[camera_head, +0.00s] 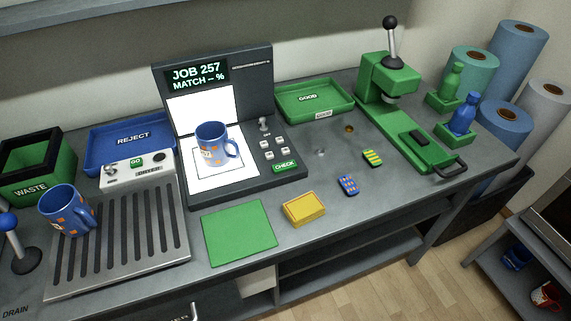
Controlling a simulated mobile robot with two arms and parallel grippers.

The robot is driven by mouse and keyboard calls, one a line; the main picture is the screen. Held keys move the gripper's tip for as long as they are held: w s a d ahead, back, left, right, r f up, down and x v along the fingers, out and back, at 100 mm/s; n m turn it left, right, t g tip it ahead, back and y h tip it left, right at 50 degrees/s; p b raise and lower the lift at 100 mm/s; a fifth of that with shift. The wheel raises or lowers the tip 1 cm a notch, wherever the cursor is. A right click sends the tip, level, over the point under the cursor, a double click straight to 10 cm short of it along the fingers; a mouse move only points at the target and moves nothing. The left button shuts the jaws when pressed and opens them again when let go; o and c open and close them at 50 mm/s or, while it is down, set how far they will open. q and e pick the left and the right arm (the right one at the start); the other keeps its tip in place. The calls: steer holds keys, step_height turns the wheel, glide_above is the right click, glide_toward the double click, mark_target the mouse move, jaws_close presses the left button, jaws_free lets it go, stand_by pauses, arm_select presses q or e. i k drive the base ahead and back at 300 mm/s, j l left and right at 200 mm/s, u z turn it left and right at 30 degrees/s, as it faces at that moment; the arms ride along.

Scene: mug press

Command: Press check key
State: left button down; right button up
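The check key (285,167) is a green key with white lettering at the lower right of the dark checking station's (243,182) base. Several small white keys sit just above it, below a little lever. The station's screen (197,74) reads "JOB 257" and "MATCH – %". A blue mug (211,134) with orange marks stands upright on the station's white plate, its handle to the right. Nothing covers the check key. Neither of my grippers shows in the head view.
A second blue mug (64,212) stands on the slatted drain tray (165,255) at left. A green mat (238,232) and a yellow block (303,209) lie in front of the station. The green lever press (400,110) and good tray (312,101) are to the right.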

mark_target(287, 166)
steer(key=i+l+u, duration=0.1)
steer(key=l+u, duration=0.3)
steer(key=l, duration=0.6)
steer(key=l+u, duration=0.4)
steer(key=l, duration=0.65)
